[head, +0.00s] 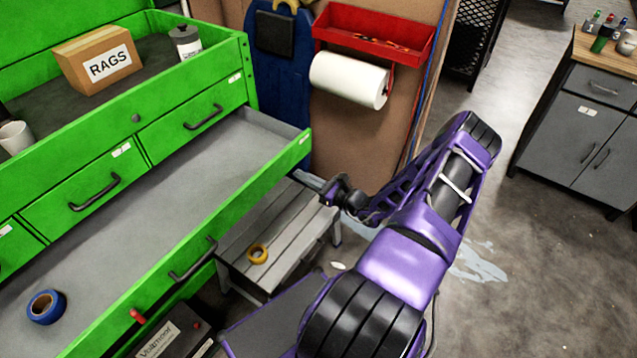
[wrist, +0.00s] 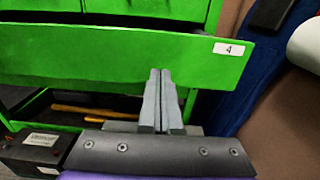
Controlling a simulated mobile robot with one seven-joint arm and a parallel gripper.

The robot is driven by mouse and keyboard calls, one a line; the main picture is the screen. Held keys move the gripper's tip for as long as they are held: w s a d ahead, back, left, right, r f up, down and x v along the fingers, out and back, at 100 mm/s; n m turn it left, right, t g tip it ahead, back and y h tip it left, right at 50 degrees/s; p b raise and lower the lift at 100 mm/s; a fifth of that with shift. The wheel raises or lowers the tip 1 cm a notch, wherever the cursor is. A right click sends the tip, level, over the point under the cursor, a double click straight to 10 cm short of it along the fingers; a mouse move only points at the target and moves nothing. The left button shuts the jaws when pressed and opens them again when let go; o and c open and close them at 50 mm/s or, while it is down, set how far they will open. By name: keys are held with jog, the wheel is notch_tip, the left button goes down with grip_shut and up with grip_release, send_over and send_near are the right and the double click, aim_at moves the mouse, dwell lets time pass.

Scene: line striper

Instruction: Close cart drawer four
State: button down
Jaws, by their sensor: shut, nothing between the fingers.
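Drawer four (head: 283,170) is the long green drawer of the cart, pulled well out, with its grey inside showing in the head view. A dark handle (head: 193,262) is on its front. In the wrist view, the drawer front (wrist: 110,50) crosses the picture and bears a white label "4" (wrist: 229,48) near its right end. My gripper (head: 326,194) is just right of the drawer's right end in the head view. In the wrist view my gripper (wrist: 160,72) is shut and empty, its tips overlapping the drawer front left of the label. Whether they touch it, I cannot tell.
A blue tape roll (head: 46,307) lies in the drawer. A dark labelled box (head: 170,338) is under the drawer. Floor (head: 500,200) to the right is clear.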

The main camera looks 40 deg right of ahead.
aim_at(283, 166)
jog(key=shift+x, duration=2.15)
jog(key=shift+w, duration=0.1)
